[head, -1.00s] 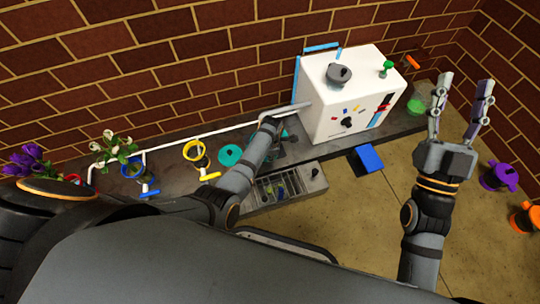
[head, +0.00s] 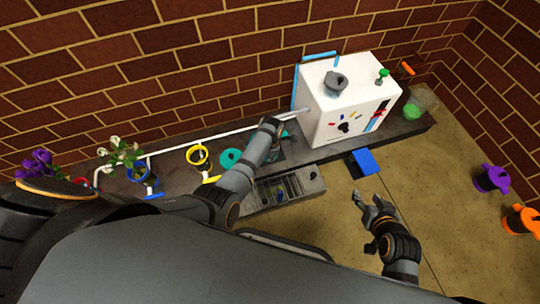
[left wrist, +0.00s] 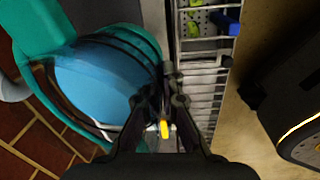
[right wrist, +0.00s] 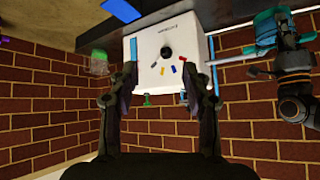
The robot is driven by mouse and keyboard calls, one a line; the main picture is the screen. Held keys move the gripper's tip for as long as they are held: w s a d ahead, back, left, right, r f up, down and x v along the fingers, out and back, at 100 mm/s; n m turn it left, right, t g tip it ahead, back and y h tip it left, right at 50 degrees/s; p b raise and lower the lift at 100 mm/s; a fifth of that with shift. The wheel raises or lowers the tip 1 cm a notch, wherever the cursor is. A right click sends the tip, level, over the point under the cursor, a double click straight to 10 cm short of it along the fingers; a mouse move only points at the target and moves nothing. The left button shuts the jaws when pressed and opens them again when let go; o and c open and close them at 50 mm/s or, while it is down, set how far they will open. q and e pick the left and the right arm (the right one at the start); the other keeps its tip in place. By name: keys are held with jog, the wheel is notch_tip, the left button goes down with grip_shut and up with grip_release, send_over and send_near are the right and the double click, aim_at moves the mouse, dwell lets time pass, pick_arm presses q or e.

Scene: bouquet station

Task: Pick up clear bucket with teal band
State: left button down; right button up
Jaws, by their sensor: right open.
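The clear bucket with teal band (left wrist: 104,88) fills the left part of the left wrist view, with blue showing inside it. A little of its teal (head: 284,135) shows in the head view, mostly hidden by my left gripper (head: 272,124). In the left wrist view the left fingertips (left wrist: 172,80) are close together at the bucket's rim and appear shut on it. The bucket's teal also shows beside the left arm in the right wrist view (right wrist: 268,28). My right gripper (head: 369,204) is empty and low over the floor; its spread fingers (right wrist: 172,88) show in the right wrist view.
A white box machine (head: 345,100) stands right of the bucket on the dark counter. A wire rack (head: 282,190) is at the counter's front. A yellow-ringed bucket (head: 198,155) and a teal disc (head: 230,158) stand left. Purple (head: 491,179) and orange (head: 522,220) containers are far right.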

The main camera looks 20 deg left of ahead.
pick_arm(q)
jog(key=shift+w+r+p, duration=0.1)
jog(key=shift+r+p, duration=0.35)
jog(key=shift+r, duration=0.25)
jog(key=shift+r+p, duration=0.95)
jog(key=shift+p, duration=0.05)
jog(key=shift+r+p, duration=0.45)
pick_arm(e)
jog(key=s+f+g, duration=0.2)
jog(key=s+g, duration=0.4)
jog(key=s, duration=0.2)
jog(key=shift+s+d, duration=0.25)
